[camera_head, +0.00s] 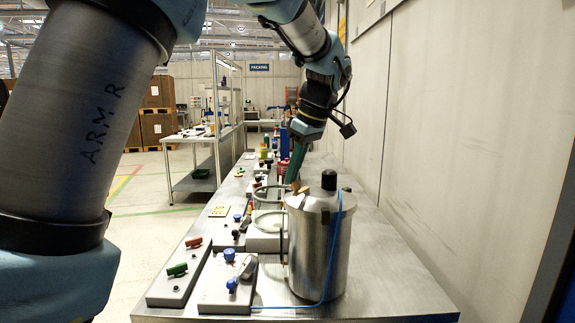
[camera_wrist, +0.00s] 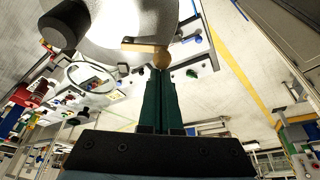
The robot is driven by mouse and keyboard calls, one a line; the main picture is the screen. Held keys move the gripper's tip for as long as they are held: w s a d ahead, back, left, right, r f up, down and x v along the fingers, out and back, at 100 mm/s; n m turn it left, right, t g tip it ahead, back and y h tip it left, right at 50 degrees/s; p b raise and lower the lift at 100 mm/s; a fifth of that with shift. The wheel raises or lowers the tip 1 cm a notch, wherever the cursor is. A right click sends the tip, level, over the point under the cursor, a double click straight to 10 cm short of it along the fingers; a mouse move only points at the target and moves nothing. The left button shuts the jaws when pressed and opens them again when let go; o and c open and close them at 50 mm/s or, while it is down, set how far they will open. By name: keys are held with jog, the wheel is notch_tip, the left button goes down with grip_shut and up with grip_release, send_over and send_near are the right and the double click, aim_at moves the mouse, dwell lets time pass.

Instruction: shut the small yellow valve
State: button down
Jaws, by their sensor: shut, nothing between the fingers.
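A small brass-yellow lever (camera_head: 299,189), which looks like the yellow valve, sits at the upper left rim of the metal drum (camera_head: 318,250). In the wrist view this lever (camera_wrist: 143,47) runs sideways, with a round brass knob (camera_wrist: 162,59) at its right end. My gripper (camera_head: 291,182) has green fingers and is shut and empty, pointing down beside the lever. In the wrist view the fingertips of my gripper (camera_wrist: 160,72) are right at the knob; I cannot tell whether they touch it.
A black cap (camera_head: 329,180) stands on the drum, and a blue cable (camera_head: 334,245) runs down its side. Pale rings (camera_head: 268,193) and panels with coloured handles, such as a green one (camera_head: 177,270), line the left. A wall (camera_head: 460,150) bounds the right; the bench's right front is clear.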

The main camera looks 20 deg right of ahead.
jog(key=n, duration=0.1)
jog(key=s+n+g+y, duration=0.1)
jog(key=n, duration=0.1)
jog(key=shift+s+d+n+p, duration=0.15)
jog(key=shift+d+n+p, duration=0.15)
jog(key=shift+d+p, duration=0.05)
jog(key=shift+d, duration=0.1)
jog(key=shift+w+d+p, duration=0.45)
jog(key=shift+w+p, duration=0.15)
jog(key=shift+w, duration=0.1)
